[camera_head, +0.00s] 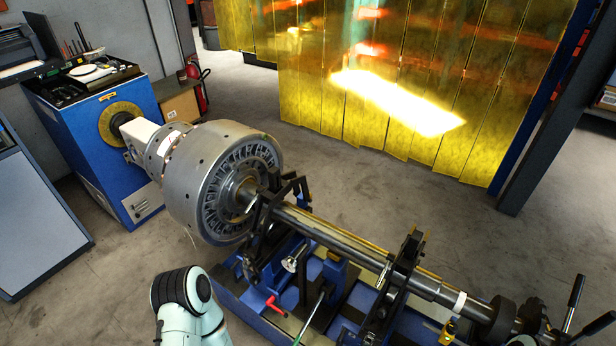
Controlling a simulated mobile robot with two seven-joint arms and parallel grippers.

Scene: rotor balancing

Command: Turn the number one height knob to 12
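A large silver rotor (210,185) with a long shaft (335,240) lies across the blue balancing machine (235,290). A black support (262,225) stands beside the rotor, and a second black support (400,275) stands farther right along the shaft. A small silver knob-like part (291,263) sits low on the machine near the first support. I cannot tell whether it is the number one height knob, and no number or scale is readable. A pale link of my arm with a black joint shows at the bottom left of centre. Neither gripper shows.
A red handle (275,306) sticks out at the machine's front. A black-handled wheel (540,320) is at the lower right. A blue drive cabinet (100,150) stands at left, and a yellow strip curtain (330,90) hangs behind. Grey floor (90,260) is clear at lower left.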

